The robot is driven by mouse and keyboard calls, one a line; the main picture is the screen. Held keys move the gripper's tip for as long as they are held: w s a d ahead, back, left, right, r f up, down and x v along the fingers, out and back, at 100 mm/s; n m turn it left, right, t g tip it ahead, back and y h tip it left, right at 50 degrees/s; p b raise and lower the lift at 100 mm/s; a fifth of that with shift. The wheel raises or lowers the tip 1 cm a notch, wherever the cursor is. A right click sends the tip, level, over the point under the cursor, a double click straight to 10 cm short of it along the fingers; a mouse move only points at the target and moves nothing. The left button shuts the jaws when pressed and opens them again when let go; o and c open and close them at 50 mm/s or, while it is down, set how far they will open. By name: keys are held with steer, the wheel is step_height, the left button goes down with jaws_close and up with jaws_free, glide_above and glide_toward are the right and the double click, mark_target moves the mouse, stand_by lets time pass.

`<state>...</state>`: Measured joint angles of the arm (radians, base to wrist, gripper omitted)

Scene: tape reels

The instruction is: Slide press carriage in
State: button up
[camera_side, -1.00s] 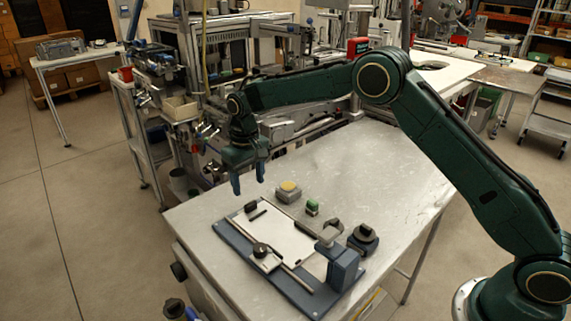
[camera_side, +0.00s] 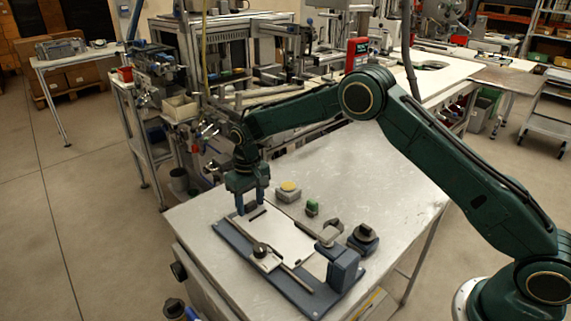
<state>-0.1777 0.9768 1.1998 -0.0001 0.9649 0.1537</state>
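The press carriage is a pale flat plate (camera_side: 285,238) on a dark blue base (camera_side: 232,238), with a black knob (camera_side: 262,250) on its near side. The blue-grey press (camera_side: 342,268) stands at the base's right end, its head over the plate's right edge. My gripper (camera_side: 251,207) points down at the plate's left end, its two blue fingers apart. The small black block at that end is mostly hidden by the fingers. I cannot tell whether they touch it.
A dark round-topped part (camera_side: 363,239) stands right of the press. The table behind them is clear.

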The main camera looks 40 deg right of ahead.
mark_target(269, 225)
jaws_close()
steer(key=shift+s, duration=3.75)
steer(key=shift+o, duration=1.6)
jaws_free()
steer(key=shift+d, duration=0.1)
steer(key=shift+r, duration=0.1)
step_height(269, 225, up, 14)
